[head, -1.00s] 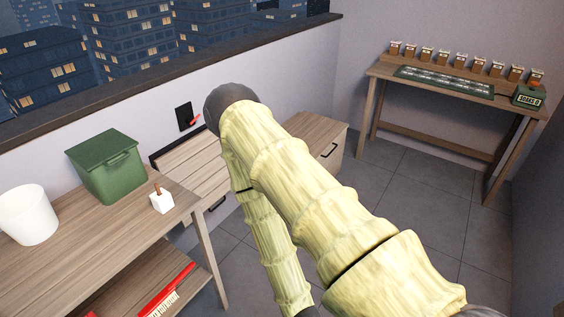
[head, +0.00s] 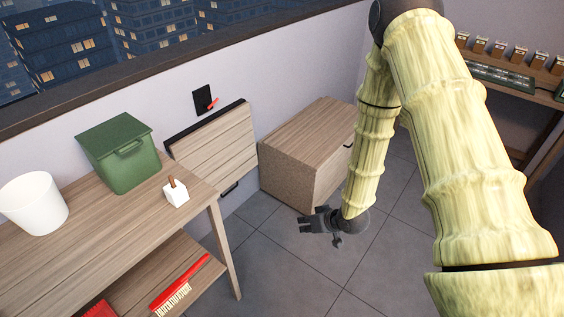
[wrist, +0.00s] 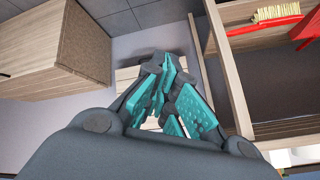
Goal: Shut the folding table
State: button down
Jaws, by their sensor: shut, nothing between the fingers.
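The folding table is a wood-slatted panel (head: 215,143) with a black top edge, mounted low on the wall under the window ledge. It hangs down close to the wall, with a dark handle (head: 230,188) at its lower edge. A small gap to the wall cannot be ruled out. Above it is a black wall plate with a red lever (head: 212,103). My gripper (head: 304,226) is shut and empty, over the floor right of and in front of the panel, not touching it. In the wrist view its teal-padded fingers (wrist: 165,75) partly cover the pale slatted panel (wrist: 125,75).
A wooden cabinet (head: 300,150) stands right of the panel. Grey tiled floor lies open between.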

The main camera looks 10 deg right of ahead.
jog(key=w+d+r+n+t+y, duration=0.1)
jog(key=w+d+r+n+y, duration=0.1)
jog(key=w+r, duration=0.65)
jog(key=w+d+r+n+t+y, duration=0.2)
jog(key=w+r, duration=0.5)
jog(key=r, duration=0.3)
jog(key=w+a+f, duration=0.5)
jog(key=a+f, duration=0.1)
jog(key=f, duration=0.2)
jog(key=shift+w+a+p, duration=0.25)
jog(key=shift+a+p, duration=0.1)
jog(key=shift+a, duration=0.05)
